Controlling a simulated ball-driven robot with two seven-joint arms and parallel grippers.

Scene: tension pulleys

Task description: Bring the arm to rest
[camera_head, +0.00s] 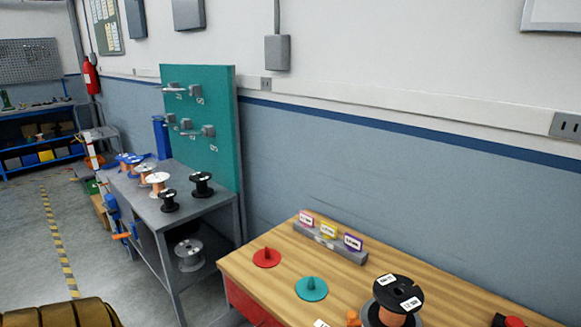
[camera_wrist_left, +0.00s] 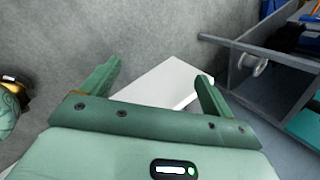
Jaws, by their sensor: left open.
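My left gripper (camera_wrist_left: 158,85) shows in the left wrist view, with its two green fingers spread wide apart. Nothing is between the fingers except a view down to a white flat surface (camera_wrist_left: 165,84) and the grey floor beyond. The gripper is clear of the bench and the spools. In the head view neither of my grippers shows.
A wooden bench (camera_head: 455,292) at the right holds a black-topped spool (camera_head: 398,293), a red disc (camera_head: 267,257) and a teal disc (camera_head: 311,288). A grey cart (camera_head: 205,205) with several spools stands before a teal pulley board (camera_head: 215,130). Floor at the left is open.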

